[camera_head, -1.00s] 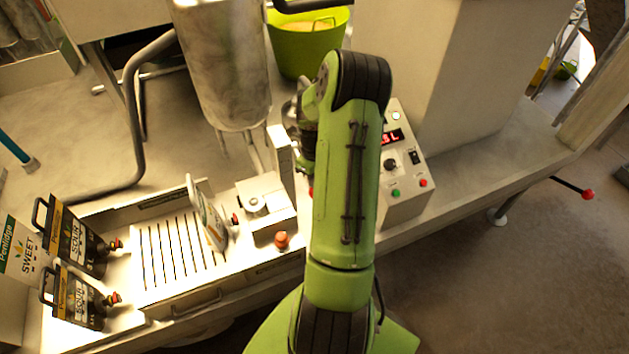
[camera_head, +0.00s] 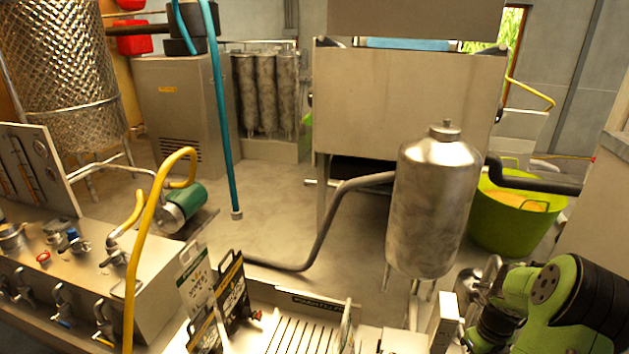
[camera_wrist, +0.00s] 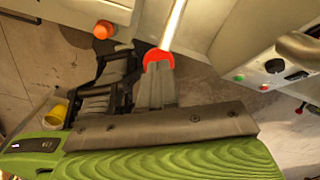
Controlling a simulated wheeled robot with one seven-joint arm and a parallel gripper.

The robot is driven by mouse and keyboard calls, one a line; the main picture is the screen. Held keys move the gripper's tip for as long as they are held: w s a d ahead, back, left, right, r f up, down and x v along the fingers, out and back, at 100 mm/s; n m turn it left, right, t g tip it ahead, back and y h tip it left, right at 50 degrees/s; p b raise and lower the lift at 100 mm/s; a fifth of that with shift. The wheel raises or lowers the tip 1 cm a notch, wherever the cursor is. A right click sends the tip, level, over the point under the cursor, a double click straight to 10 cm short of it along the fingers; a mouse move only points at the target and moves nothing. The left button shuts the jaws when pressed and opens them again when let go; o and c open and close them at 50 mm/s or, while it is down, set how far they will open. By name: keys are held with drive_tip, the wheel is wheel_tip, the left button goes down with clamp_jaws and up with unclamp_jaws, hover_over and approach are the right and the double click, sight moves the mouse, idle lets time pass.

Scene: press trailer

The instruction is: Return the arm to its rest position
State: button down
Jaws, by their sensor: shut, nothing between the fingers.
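My green arm (camera_head: 560,300) shows at the lower right of the head view, folded, with its black joint at the right edge. My gripper is hard to make out there among the dark parts beside the steel tank. In the wrist view my gripper (camera_wrist: 113,76) shows as dark fingers above my green wrist housing. It is shut and empty. An orange knob (camera_wrist: 103,30) lies just beyond the fingers, apart from them.
The steel tank (camera_head: 432,205) and green tub (camera_head: 515,215) stand close to my arm. Juice boxes (camera_head: 232,295) stand beside the slotted tray (camera_head: 290,334). A control box (camera_wrist: 275,66) is right in the wrist view. Floor (camera_head: 270,200) is open in the middle.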

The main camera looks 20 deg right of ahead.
drive_tip(key=w+a+r+n+t+h+b, duration=0.25)
drive_tip(key=a+r+n+b, duration=0.25)
drive_tip(key=a+r+n, duration=0.9)
drive_tip(key=s+a+n+t+y+b, duration=0.1)
drive_tip(key=s+a+n+b, duration=0.1)
drive_tip(key=s+a+n, duration=0.4)
drive_tip(key=s+a+n+t+y+b, duration=0.1)
drive_tip(key=s+a+n+t, duration=0.1)
drive_tip(key=s+a+n, duration=0.4)
drive_tip(key=a+n, duration=0.5)
drive_tip(key=n, duration=0.5)
drive_tip(key=shift+a+r+b, duration=0.15)
drive_tip(key=shift+r+b, duration=0.15)
drive_tip(key=shift+b, duration=0.1)
